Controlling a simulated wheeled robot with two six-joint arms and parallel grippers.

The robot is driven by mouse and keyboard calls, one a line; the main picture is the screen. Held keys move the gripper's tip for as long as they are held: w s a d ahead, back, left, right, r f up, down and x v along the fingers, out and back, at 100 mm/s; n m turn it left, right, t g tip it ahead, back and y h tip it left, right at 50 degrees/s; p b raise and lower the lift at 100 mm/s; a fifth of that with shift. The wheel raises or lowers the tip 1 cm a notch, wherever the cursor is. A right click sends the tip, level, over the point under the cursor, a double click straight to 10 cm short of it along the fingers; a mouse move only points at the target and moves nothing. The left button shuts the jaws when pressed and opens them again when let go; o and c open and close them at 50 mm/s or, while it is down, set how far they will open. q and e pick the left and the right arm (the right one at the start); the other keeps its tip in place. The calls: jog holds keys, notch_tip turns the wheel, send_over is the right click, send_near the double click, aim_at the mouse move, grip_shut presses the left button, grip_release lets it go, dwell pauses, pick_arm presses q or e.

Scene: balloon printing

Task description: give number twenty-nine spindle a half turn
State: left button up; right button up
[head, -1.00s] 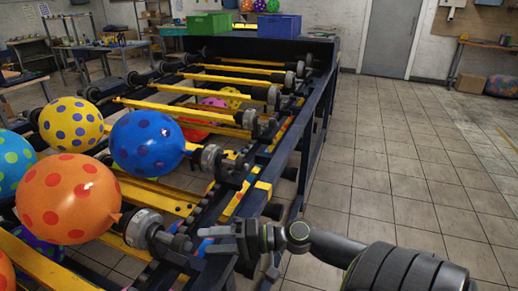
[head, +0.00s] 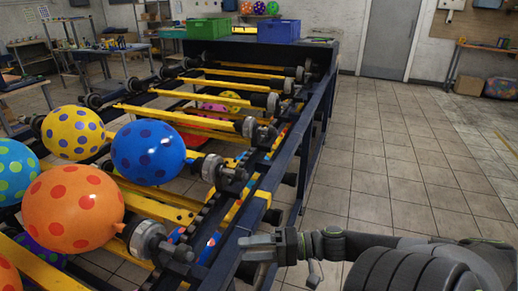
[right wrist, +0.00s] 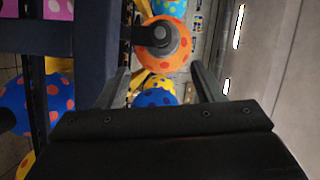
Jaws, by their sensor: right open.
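Several spindles with grey end collars run along the machine's right side; I cannot read which is number twenty-nine. The nearest clearly seen spindle end (head: 149,241) carries an orange balloon with red dots (head: 72,208). A further spindle end (head: 213,170) carries a blue balloon with dark dots (head: 148,153). My right gripper (head: 245,249) is outside the side rail, right of the orange balloon's spindle and apart from it. In the right wrist view my gripper (right wrist: 160,80) is open and empty, and a dark round spindle end (right wrist: 158,37) shows ahead between its fingers. My left gripper is not in view.
The dark blue side rail (head: 285,165) lies close to my right gripper. Yellow bars (head: 170,116) cross the machine. A yellow balloon (head: 72,132) and a teal balloon (head: 15,172) are at the left. Green (head: 208,30) and blue (head: 278,31) crates stand at the back. The tiled floor (head: 390,170) on the right is clear.

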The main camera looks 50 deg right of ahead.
jog(key=shift+s+d+r+p, duration=0.1)
jog(key=shift+s+d+p, duration=0.35)
jog(key=shift+s, duration=0.1)
dwell(0.4)
jog(key=s+d+f+g+h, duration=0.2)
jog(key=s+d+f+h, duration=0.15)
jog(key=f, duration=0.75)
jog(key=s+d+f+g+h, duration=0.2)
jog(key=d+f+h, duration=0.15)
jog(key=f, duration=0.75)
jog(key=s+d+f+g+h, duration=0.1)
jog(key=s+d+f+h, duration=0.25)
jog(key=f, duration=0.85)
jog(key=s+a+f+n+g+h, duration=0.1)
jog(key=s+a+f+n+g, duration=0.5)
jog(key=s+a+f, duration=0.9)
notch_tip(320, 180, down, 3)
jog(key=shift+s+a+f+n+g+h, duration=0.2)
jog(key=shift+s+n+g+h, duration=0.25)
jog(key=shift+s, duration=0.8)
